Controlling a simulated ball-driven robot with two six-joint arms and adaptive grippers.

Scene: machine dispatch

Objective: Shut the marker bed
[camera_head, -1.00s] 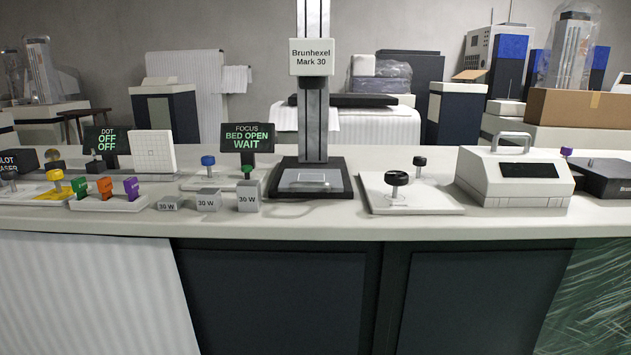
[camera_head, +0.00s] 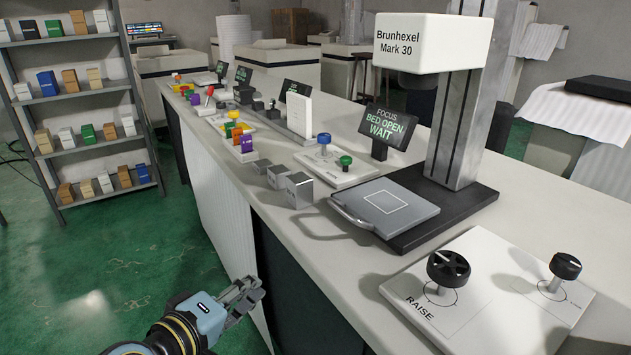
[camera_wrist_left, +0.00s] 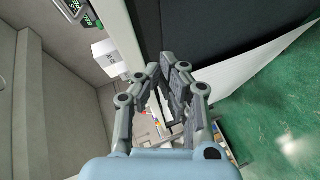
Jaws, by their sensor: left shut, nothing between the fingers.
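The Brunhexel Mark 30 marker (camera_head: 432,45) stands on the counter with its labelled head on a grey column. Its bed (camera_head: 385,208) is a grey plate with a white square outline and a handle (camera_head: 350,215) on its near left edge. The plate sticks out from the black base (camera_head: 465,208) toward the counter's front. A small screen (camera_head: 387,123) beside it reads "FOCUS BED OPEN WAIT". My left gripper (camera_head: 256,290) is shut and empty, in front of and below the counter edge, apart from the bed. It also shows in the left wrist view (camera_wrist_left: 172,85). My right gripper is not in view.
A panel with black knobs (camera_head: 490,295) lies right of the marker. Left of the bed are metal blocks (camera_head: 299,188), a panel with blue and green knobs (camera_head: 335,165) and coloured tags (camera_head: 240,138). A shelf (camera_head: 85,90) stands far left. The green floor before the counter is open.

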